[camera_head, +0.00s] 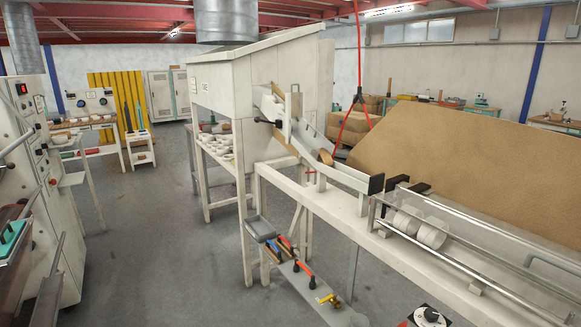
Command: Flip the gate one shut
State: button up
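A sloped chute (345,177) runs from a white hooded cabinet (215,85) down to a white bench (345,215). A dark plate (376,184) stands at the chute's lower end, and a black bracket (420,187) is just right of it. A black-knobbed lever (264,122) sticks out left near the chute's top. No label tells which part is gate one, and I cannot tell whether any gate is open or shut. A tan disc (326,157) sits on the chute. My gripper is not in view.
White rolls (433,232) lie in a railed trough on the bench. A low shelf (312,290) carries red, orange and blue handles and a yellow valve (328,299). A control machine (30,130) stands left. The grey floor (160,230) between is clear. A brown board (470,150) leans behind.

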aim_at(295, 99)
jog(key=i+j, duration=0.15)
jog(key=i, duration=0.35)
jog(key=i+j, duration=0.15)
jog(key=i, duration=0.4)
jog(key=i+j, duration=0.15)
jog(key=i, duration=0.35)
jog(key=j+u, duration=0.05)
